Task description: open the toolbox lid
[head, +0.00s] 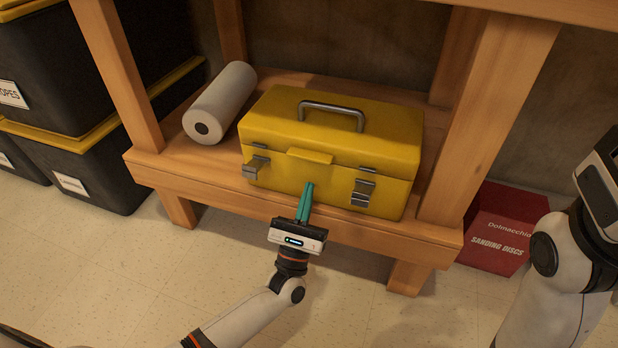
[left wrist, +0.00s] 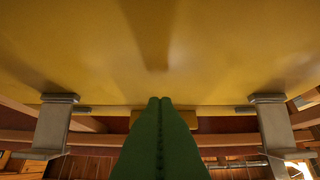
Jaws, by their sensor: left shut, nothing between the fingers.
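The yellow toolbox (head: 335,140) stands on the wooden shelf with its lid (head: 370,125) down. A grey handle (head: 332,108) is on top. A yellow lip (head: 310,156) juts from the lid's front edge, between two metal latches (head: 257,167) (head: 362,193). My left gripper (head: 308,187) is shut and empty, its green fingers pointing at the toolbox front just below the lip. In the left wrist view the fingertips (left wrist: 159,100) are close to the yellow front, between the latches (left wrist: 52,125) (left wrist: 275,122). I cannot tell whether they touch. My right gripper's fingers are not in view.
A white paper roll (head: 220,100) lies left of the toolbox on the shelf (head: 185,168). Wooden posts (head: 112,72) (head: 497,110) flank the opening. Black bins with yellow lids (head: 85,150) stand at left. A red box (head: 500,228) sits on the floor at right, near my right arm.

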